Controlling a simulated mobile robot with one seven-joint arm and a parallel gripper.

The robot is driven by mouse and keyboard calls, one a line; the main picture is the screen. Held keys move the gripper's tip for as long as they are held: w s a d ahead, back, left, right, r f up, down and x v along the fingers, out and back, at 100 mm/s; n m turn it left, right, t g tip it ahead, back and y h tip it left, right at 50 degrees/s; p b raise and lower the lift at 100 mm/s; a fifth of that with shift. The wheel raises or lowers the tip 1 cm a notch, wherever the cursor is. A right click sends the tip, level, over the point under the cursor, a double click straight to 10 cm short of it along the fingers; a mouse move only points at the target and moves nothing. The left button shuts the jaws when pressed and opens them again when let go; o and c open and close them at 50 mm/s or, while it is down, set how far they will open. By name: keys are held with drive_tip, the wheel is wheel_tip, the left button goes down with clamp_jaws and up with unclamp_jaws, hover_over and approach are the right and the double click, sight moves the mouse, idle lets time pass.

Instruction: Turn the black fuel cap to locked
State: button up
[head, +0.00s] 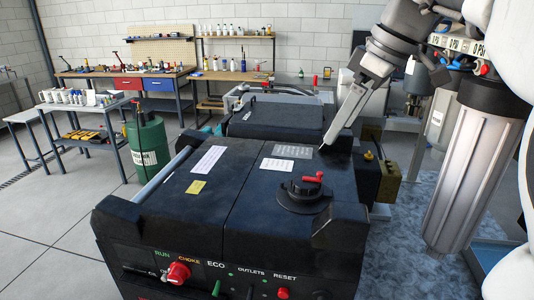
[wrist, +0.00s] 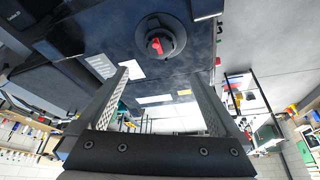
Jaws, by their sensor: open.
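The black fuel cap (head: 297,194) sits on the top right part of a dark generator (head: 225,207), with a red lever (head: 313,178) on it that points to the right in the head view. In the wrist view the round cap (wrist: 172,35) is at the top centre, with its red lever in the middle. My gripper (head: 323,147) is over the far right part of the generator top, behind the cap and apart from it. In the wrist view my gripper (wrist: 160,82) is open, its fingers wide apart with nothing between them. No lock marking is readable.
The generator front has a red choke knob (head: 178,272) and a green lever. A green cylinder (head: 147,150) stands to the left. A large grey filter housing (head: 474,165) hangs at the right. Workbenches stand along the back wall. The generator top around the cap is clear.

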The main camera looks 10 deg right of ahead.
sight(309, 178)
drive_tip(key=x, duration=1.4)
drive_tip(key=shift+d, duration=0.1)
drive_tip(key=c, duration=1.4)
